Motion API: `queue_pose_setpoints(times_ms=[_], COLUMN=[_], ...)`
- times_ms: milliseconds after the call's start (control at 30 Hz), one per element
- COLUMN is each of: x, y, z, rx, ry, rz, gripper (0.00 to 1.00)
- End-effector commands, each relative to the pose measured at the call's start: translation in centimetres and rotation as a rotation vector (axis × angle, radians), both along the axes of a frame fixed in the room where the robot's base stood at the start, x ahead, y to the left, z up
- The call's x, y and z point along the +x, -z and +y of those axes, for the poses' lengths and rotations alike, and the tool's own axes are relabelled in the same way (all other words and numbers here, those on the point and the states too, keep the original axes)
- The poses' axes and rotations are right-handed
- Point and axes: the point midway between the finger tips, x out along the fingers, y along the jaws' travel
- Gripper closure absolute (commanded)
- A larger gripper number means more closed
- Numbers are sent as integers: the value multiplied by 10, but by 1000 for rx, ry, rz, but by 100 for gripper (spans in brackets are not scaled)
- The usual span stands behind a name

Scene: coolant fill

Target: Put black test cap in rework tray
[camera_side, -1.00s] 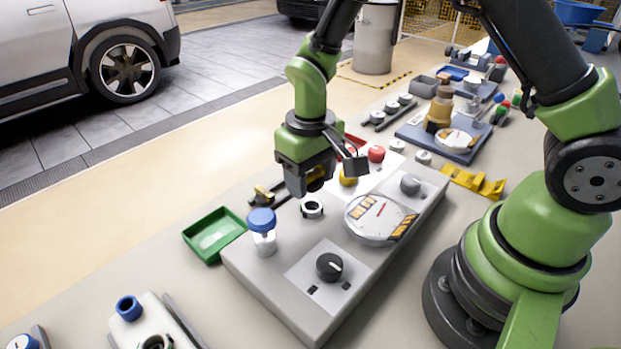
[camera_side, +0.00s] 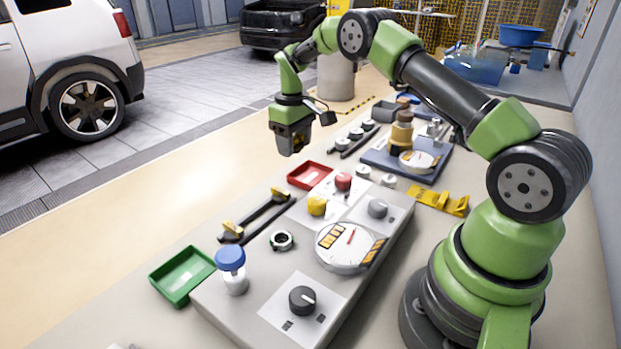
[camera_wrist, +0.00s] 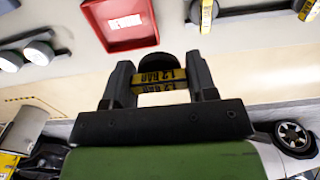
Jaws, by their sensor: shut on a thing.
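My gripper (camera_side: 289,143) is raised over the far side of the bench in the side view. In the wrist view its two fingers (camera_wrist: 163,83) are shut on the black test cap (camera_wrist: 155,61), which carries a yellow "1.2 BAR" label. The cap's black top shows between the fingertips; in the side view the cap cannot be made out. The red rework tray (camera_side: 311,176) lies on the bench below and to the right of my gripper. In the wrist view the tray (camera_wrist: 122,46) is at the upper left, beside the left finger, with a white label inside. The gripper appears clear of the tray.
A grey console with a round gauge (camera_side: 346,247), a yellow knob (camera_side: 317,205) and a red knob (camera_side: 343,181) stands in front of the tray. A black bar with yellow ends (camera_side: 256,217) lies beside the console.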

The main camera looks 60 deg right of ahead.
Motion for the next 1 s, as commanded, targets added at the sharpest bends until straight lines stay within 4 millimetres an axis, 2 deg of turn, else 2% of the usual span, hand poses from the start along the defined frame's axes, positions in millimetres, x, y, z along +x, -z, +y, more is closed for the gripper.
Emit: queue_pose_setpoints(times_ms=[33,100,300,533,733,900,1000], x=[1,0,-2,-3,-3,-3,-3], y=[0,-2,-1,39,60,87,94], z=[-16,-31,-53,-55,-55,-55,-55], rx=[0,2,7,8,7,8,7], ry=[5,3,-3,-5,-4,-4,-4], rz=[-3,-5,-7,-6,-8,-8,-10], gripper=[63,63,63,63,63,63,63])
